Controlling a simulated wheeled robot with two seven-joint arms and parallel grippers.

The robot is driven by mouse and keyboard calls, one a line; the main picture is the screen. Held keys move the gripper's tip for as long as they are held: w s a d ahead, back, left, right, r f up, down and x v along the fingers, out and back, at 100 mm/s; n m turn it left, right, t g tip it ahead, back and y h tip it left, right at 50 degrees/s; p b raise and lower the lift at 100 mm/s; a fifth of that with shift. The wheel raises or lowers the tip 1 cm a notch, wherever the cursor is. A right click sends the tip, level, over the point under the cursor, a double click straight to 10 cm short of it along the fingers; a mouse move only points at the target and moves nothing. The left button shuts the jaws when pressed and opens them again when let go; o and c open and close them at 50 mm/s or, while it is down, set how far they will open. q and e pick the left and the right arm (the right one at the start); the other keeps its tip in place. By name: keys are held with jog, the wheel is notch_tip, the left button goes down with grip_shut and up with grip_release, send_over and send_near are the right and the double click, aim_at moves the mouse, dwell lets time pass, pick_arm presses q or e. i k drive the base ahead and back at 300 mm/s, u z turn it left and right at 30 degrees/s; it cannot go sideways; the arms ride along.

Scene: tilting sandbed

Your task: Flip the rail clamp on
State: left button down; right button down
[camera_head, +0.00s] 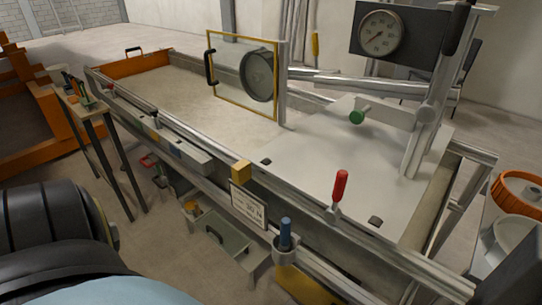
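A clamp-like lever with a red handle (341,186) stands nearly upright on the front rail of the sandbed, right of centre. It looks like the rail clamp, but its jaw is too small to make out. The long metal front rail (205,146) runs from the far left to the near right. Neither of my grippers shows in the head view. Only dark rounded links, likely of my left arm, fill the lower left corner, well apart from the red handle.
A blue handle (286,232) stands in a holder below the rail. A yellow block (241,172) and a label plate (248,206) sit along the front. A yellow-framed clear panel (228,72) and a dial gauge (380,33) rise behind. A narrow side table (85,106) stands left.

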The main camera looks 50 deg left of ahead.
aim_at(333, 212)
jog(key=z, duration=1.1)
jog(key=k, duration=1.1)
jog(key=u, duration=1.7)
jog(key=i, duration=0.5)
jog(key=u, duration=0.05)
